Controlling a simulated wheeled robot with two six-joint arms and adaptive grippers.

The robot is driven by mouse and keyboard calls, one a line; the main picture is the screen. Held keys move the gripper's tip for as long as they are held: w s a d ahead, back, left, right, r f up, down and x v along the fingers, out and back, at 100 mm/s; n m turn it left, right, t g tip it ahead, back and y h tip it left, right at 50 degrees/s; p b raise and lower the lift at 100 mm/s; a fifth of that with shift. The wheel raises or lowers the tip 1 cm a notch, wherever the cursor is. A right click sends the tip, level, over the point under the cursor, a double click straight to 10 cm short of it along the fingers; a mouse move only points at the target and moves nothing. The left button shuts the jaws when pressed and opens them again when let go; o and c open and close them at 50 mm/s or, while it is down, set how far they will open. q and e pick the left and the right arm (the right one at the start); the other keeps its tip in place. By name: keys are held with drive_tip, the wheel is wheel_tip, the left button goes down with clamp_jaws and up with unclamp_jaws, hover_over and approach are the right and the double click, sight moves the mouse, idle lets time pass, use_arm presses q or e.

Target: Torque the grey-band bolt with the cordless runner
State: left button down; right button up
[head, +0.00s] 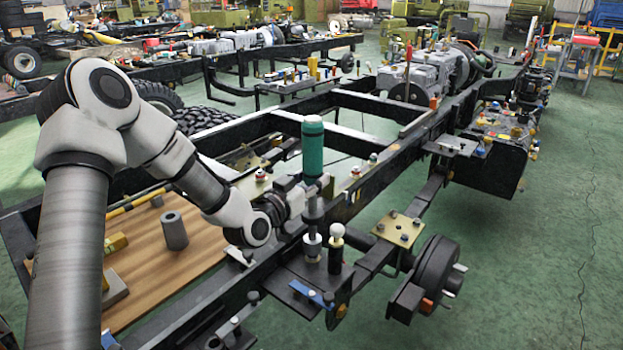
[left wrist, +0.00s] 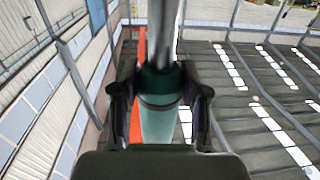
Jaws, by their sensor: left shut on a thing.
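The cordless runner (head: 312,150) has an upright teal body and a grey lower shaft. My left gripper (head: 308,192) is shut around its middle. In the left wrist view the runner (left wrist: 161,118) stands between the two dark fingers of the gripper (left wrist: 160,98). The runner's nose points down over a dark bracket plate (head: 284,286) on the near side of the frame. A grey cylindrical piece shows under the nose; I cannot tell whether the nose touches it. The grey band is not clear to see. My right gripper is not in view.
A tan plate with bolts (head: 399,229) and a wheel hub (head: 436,272) are farther right. A wooden board (head: 150,262) with a grey hollow cylinder (head: 174,231) lies left, behind my arm.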

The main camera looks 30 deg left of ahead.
use_arm(q)
drive_tip(key=shift+f+b, duration=1)
drive_tip(key=shift+f, duration=0.35)
idle(1.6)
drive_tip(key=shift+f, duration=0.2)
drive_tip(key=shift+s+f, duration=0.1)
idle(0.7)
drive_tip(key=shift+r+p, duration=0.3)
idle(1.6)
drive_tip(key=shift+r+p, duration=1.15)
drive_tip(key=shift+r, duration=0.4)
